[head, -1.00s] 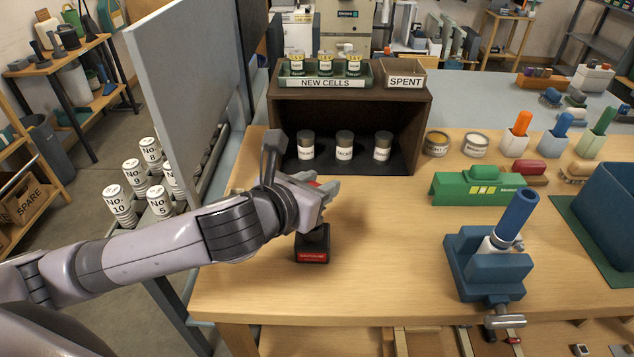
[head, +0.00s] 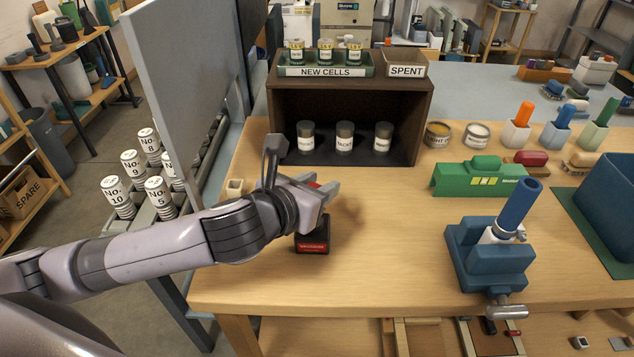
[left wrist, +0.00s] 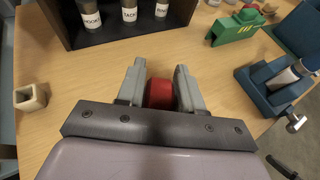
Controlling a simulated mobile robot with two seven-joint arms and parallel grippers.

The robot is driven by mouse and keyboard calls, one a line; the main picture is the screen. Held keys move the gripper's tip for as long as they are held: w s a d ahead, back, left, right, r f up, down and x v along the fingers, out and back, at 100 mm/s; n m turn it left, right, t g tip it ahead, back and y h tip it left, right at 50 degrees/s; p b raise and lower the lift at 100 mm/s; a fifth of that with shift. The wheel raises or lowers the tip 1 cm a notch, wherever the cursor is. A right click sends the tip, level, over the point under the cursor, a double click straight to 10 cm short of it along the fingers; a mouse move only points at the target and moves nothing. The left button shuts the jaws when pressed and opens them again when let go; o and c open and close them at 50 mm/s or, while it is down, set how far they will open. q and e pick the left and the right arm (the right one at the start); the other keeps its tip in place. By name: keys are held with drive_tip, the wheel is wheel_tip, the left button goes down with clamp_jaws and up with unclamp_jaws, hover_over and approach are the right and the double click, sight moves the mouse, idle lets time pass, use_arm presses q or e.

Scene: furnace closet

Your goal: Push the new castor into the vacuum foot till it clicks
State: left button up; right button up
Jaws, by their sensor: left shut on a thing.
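My left gripper (head: 328,192) is over the bench, left of centre. In the left wrist view its two grey fingers (left wrist: 160,88) are shut on a red rounded piece (left wrist: 159,94). Just below the gripper in the head view stands a black block with a red label (head: 312,236); whether the red piece is part of it I cannot tell. A blue vise (head: 488,258) at right holds a tilted blue tube (head: 519,204) with a white collar, perhaps the vacuum foot. I cannot make out a castor for certain. My right gripper is not in view.
A dark shelf (head: 425,120) with several labelled jars stands behind the gripper. A green moulded case (head: 478,178) lies behind the vise. A small beige cup (head: 235,188) stands left of my wrist. A grey upright panel (head: 190,90) borders the left. The bench between block and vise is clear.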

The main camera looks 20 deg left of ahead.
use_arm(q)
drive_tip(key=shift+f, duration=0.25)
drive_tip(key=o, duration=1.1)
drive_tip(key=shift+o, duration=0.2)
drive_tip(key=shift+s, duration=0.1)
drive_tip(key=shift+p+v, duration=1)
drive_tip(key=shift+v, duration=0.4)
drive_tip(key=shift+s+a+r, duration=0.1)
drive_tip(key=shift+s, duration=0.1)
drive_tip(key=shift+v, duration=2.3)
